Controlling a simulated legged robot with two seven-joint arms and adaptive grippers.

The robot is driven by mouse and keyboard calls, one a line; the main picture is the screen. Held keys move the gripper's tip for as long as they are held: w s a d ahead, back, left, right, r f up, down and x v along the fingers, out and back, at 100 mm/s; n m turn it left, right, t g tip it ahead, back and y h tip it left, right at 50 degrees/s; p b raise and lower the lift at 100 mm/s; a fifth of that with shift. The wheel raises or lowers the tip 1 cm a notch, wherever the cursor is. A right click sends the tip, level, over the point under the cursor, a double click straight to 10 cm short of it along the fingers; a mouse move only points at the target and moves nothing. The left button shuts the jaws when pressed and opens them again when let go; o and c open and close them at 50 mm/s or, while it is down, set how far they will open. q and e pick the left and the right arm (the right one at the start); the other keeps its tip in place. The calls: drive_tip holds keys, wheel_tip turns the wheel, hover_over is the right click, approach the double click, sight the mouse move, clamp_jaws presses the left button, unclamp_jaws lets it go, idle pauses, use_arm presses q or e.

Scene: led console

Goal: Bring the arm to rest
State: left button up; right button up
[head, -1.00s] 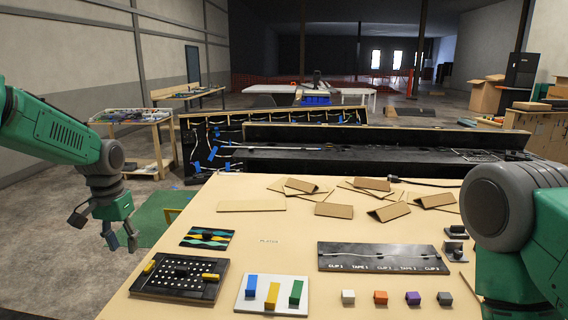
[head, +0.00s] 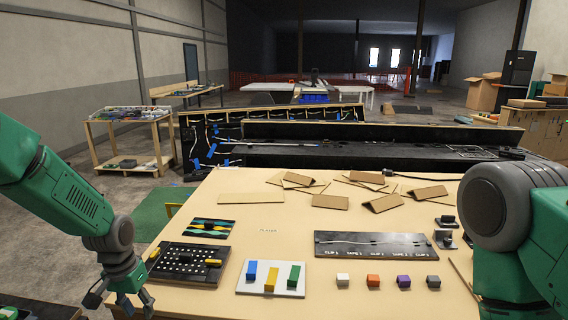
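My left gripper (head: 136,303) hangs fingers-down at the near left corner of the wooden table (head: 300,235), in the head view. Its fingers are spread apart with nothing between them. It is left of the black dotted board (head: 187,263) and apart from it. My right arm fills the right edge of the view over the table. Its gripper is out of the frame.
A white board (head: 271,278) with blue, yellow and green blocks lies at the table front. Several small coloured cubes (head: 373,280) sit in a row to the right. A black clip-and-tape board (head: 373,244) and cardboard pieces (head: 384,203) lie behind. A wooden cart (head: 130,141) stands back left.

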use_arm(q)
drive_tip(key=s+d+f, duration=0.2)
drive_tip(key=s+f, duration=0.5)
drive_tip(key=s, duration=0.2)
drive_tip(key=s+d+f, duration=0.2)
drive_tip(key=s+f, duration=0.4)
drive_tip(key=s, duration=0.3)
drive_tip(key=s+n, duration=0.2)
drive_tip(key=s, duration=1.7)
wheel_tip(320, 180, down, 14)
drive_tip(key=w+m+b, duration=0.1)
drive_tip(key=w+b, duration=0.2)
drive_tip(key=b, duration=1.1)
drive_tip(key=shift+d+t+y, duration=0.3)
drive_tip(key=shift+d, duration=0.15)
drive_tip(key=shift+r, duration=0.1)
drive_tip(key=shift+w, duration=0.1)
